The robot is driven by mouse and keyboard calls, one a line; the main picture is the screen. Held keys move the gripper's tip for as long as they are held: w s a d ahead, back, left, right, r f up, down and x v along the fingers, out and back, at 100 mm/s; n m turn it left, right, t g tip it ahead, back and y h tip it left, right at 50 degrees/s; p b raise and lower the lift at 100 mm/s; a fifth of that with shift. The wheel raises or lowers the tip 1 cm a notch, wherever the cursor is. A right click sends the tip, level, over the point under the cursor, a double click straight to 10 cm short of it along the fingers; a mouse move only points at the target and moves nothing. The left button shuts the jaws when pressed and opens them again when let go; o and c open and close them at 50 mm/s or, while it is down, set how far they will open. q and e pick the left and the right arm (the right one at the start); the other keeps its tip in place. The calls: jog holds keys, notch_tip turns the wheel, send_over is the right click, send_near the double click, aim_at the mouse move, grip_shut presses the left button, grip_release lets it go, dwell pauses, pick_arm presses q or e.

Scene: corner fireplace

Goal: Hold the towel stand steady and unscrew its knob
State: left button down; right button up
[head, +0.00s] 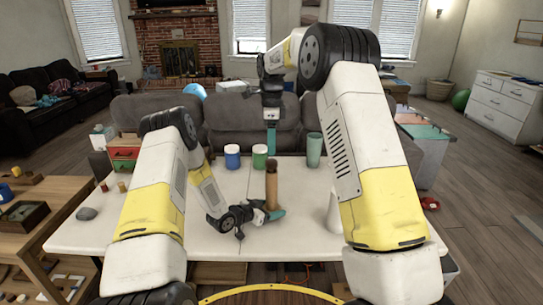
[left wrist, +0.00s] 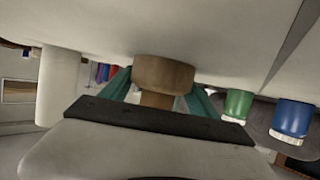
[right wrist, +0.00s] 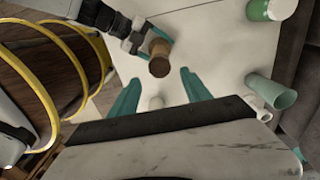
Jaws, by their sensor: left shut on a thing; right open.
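The towel stand (head: 271,188) is a brown wooden post standing upright on the white table. Its round top, the knob end (right wrist: 159,67), faces up in the right wrist view; I cannot make out a seam. My left gripper (head: 262,213) is shut on the lower part of the post. In the left wrist view its teal fingers lie on both sides of the post, by a wide round wooden part (left wrist: 163,73). My right gripper (head: 271,140) is open and empty, pointing down above the table. Its fingers (right wrist: 160,95) are apart from the stand.
On the white table (head: 180,235), a blue jar (head: 232,156), a green jar (head: 259,156) and a teal cup (head: 313,150) stand behind the stand. A white tapered object (head: 334,212) is at right. A grey stone (head: 86,213) lies at left. The front middle is clear.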

aim_at(272, 160)
notch_tip(272, 160, down, 7)
jog(key=shift+r, duration=0.1)
jog(key=shift+c, duration=0.5)
grip_shut()
